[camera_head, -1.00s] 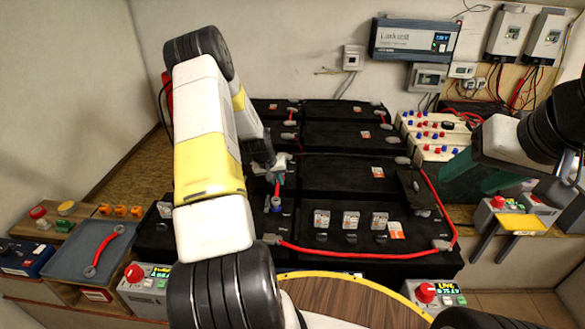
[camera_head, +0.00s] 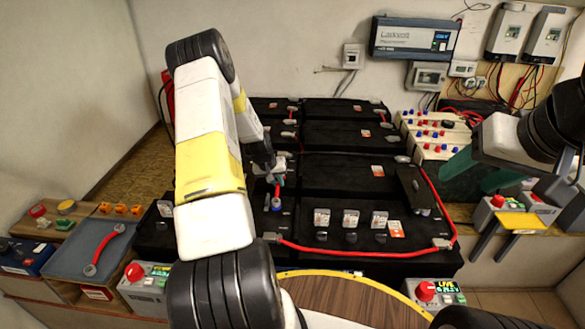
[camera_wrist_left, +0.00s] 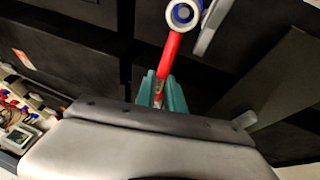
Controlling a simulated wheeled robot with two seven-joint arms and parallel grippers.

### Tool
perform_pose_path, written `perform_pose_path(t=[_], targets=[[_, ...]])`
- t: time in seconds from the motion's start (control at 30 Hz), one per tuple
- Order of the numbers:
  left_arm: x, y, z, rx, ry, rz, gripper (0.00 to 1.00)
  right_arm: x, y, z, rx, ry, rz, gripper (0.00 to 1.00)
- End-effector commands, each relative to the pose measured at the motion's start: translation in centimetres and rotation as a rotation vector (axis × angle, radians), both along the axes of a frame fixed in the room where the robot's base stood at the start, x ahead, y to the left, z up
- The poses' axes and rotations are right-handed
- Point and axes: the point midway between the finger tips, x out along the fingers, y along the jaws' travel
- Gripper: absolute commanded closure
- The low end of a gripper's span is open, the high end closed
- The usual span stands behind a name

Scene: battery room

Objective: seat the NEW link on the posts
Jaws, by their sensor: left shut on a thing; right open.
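My left gripper (camera_head: 277,179) is over the left column of black batteries, with its teal fingers shut on a short red link (camera_head: 277,191). In the left wrist view the red link (camera_wrist_left: 171,52) runs up from between the fingers (camera_wrist_left: 162,92) to a blue and white ring-shaped end (camera_wrist_left: 183,14). I cannot tell whether this end sits down on a post; the link's other end is hidden by the gripper. Another red link (camera_head: 104,247) with grey ring ends lies on the grey tray at the left. My right gripper (camera_head: 487,178) is open and empty at the right.
Black batteries (camera_head: 340,175) fill the middle, with a long red cable (camera_head: 340,252) along their front and right side. A dark upright plate (camera_head: 413,190) stands at the right battery. Boxes with red knobs (camera_head: 135,272) stand in front. A round wooden top (camera_head: 335,298) is nearest me.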

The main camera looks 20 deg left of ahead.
Motion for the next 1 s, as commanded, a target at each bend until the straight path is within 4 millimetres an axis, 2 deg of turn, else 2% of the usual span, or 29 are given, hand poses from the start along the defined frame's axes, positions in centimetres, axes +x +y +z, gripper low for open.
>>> perform_pose_path(t=[1.0], targets=[[0.06, 0.03, -0.61, 0.001, -0.002, 0.0, 1.0, 0.0, 0.0, 0.0, 0.0, 0.0, 0.0, 0.43]])
